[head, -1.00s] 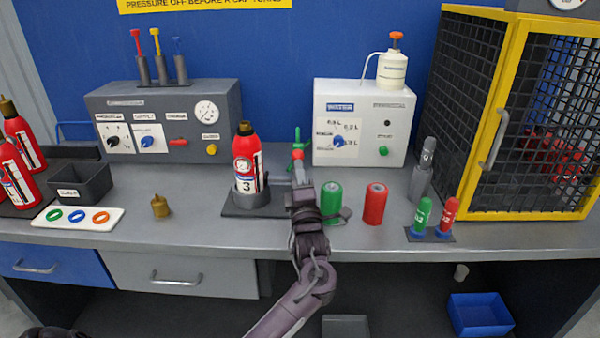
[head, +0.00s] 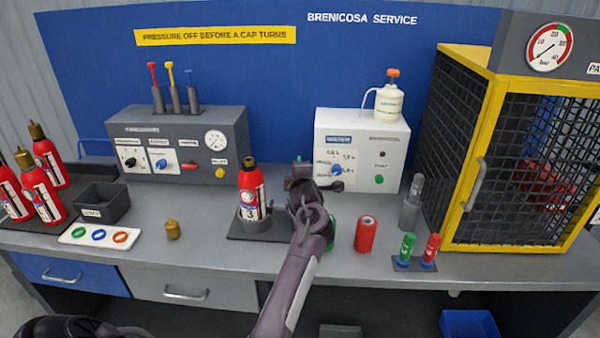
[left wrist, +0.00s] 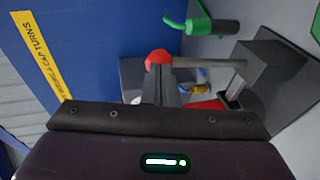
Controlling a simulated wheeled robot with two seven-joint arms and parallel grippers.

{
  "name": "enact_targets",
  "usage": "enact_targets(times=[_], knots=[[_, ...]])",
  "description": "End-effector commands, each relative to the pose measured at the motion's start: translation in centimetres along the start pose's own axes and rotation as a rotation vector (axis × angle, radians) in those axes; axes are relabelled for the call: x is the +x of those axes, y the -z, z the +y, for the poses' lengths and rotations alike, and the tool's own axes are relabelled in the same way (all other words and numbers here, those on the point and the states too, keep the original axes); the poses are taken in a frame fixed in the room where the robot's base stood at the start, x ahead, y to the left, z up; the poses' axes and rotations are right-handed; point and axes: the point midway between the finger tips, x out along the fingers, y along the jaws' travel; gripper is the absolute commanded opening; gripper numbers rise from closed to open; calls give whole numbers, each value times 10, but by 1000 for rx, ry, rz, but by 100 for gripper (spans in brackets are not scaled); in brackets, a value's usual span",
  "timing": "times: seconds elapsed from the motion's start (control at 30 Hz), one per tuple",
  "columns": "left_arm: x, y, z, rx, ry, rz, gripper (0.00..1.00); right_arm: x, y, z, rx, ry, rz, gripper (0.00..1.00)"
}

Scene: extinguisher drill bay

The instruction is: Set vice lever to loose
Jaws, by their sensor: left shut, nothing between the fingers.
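The vice (head: 238,231) is a dark block on a plate on the bench, with a red extinguisher (head: 251,185) marked 3 standing in it. In the left wrist view, the vice lever (left wrist: 210,62) is a grey rod with a red knob (left wrist: 158,59), running from a dark block (left wrist: 268,72). It appears roughly upright, as that view is turned sideways. My left gripper (head: 300,172) is shut and empty beside the lever, hiding it in the head view. Its fingertips (left wrist: 165,82) are close to the knob; I cannot tell whether they touch. My right gripper is not in view.
A white water unit (head: 362,145) stands behind the gripper, and a grey control panel (head: 178,143) at back left. A red cylinder (head: 366,234) is right of my arm. A yellow-framed cage (head: 497,100) fills the right. Bench around the brass cap (head: 173,229) is clear.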

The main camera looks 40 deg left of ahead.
Motion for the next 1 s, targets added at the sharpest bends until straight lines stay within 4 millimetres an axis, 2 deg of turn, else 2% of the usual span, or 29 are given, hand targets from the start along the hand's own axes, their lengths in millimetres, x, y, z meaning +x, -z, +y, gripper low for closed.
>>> enact_targets(times=[0.03,0.1,0.3,0.6,1.0], knots=[[4,-1,10,1,41,0,0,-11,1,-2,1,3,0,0],[10,-2,10,11,97,1,0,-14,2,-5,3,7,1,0],[25,-4,11,35,225,1,0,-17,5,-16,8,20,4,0],[34,-5,11,36,217,3,0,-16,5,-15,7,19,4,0],[36,-5,10,37,216,3,0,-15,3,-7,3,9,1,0]])
